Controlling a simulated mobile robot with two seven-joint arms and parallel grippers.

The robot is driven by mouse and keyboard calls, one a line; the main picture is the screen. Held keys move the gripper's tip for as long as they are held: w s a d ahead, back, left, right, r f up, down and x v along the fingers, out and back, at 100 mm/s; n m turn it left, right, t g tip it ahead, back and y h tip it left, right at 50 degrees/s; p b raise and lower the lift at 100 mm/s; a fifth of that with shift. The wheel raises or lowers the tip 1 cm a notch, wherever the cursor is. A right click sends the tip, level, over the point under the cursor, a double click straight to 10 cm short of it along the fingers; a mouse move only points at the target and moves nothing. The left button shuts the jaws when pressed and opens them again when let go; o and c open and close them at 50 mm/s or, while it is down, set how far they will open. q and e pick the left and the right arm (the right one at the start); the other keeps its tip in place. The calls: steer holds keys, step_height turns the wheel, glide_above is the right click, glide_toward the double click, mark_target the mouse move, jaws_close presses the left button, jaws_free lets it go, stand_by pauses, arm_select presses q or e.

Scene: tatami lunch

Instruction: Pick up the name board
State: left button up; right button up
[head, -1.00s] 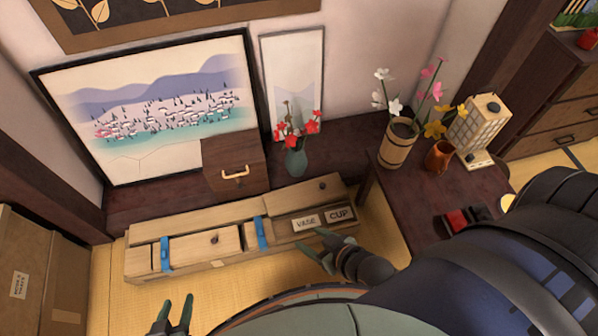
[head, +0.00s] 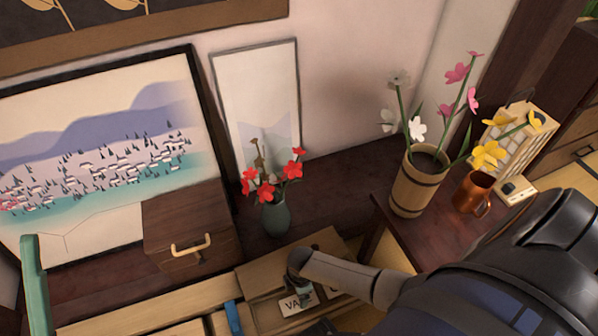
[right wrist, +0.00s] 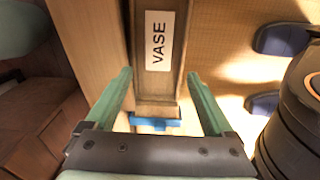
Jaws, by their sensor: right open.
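A white name board reading VASE (head: 297,302) lies in the open compartment of a long wooden box; it also shows in the right wrist view (right wrist: 159,42). One green finger of my left gripper (head: 35,285) shows at the left edge.
The wooden box (head: 205,293) has a blue strap (head: 232,318). Behind it, on a dark shelf, stand a small drawer box (head: 190,225) and a teal vase (head: 276,217) with red flowers. At right are a wooden bucket (head: 412,195) of flowers, a copper mug (head: 473,193) and a lantern (head: 520,160).

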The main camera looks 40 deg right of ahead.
steer(key=shift+n, duration=0.3)
steer(key=f+b, duration=0.2)
steer(key=f, duration=0.1)
steer(key=f+b, duration=0.1)
steer(key=f, duration=0.1)
steer(key=d+f+b, duration=0.1)
steer(key=f+b, duration=0.1)
steer(key=f, duration=0.1)
steer(key=shift+w+f+b, duration=0.15)
steer(key=shift+f+b, duration=0.15)
steer(key=shift+f, duration=0.05)
step_height(320, 180, down, 4)
steer(key=b, duration=0.4)
steer(key=shift+d+f, duration=0.15)
steer(key=shift+f, duration=0.45)
arm_select(q)
step_height(320, 180, down, 10)
steer(key=d+h, duration=0.1)
steer(key=shift+s+d+m+g, duration=0.15)
steer(key=shift+s+m+g, duration=0.25)
steer(key=shift+s, duration=0.05)
arm_select(e)
steer(key=shift+r, duration=0.1)
arm_select(q)
steer(key=shift+r, duration=0.15)
arm_select(e)
steer(key=shift+c, duration=0.6)
steer(key=c, duration=1)
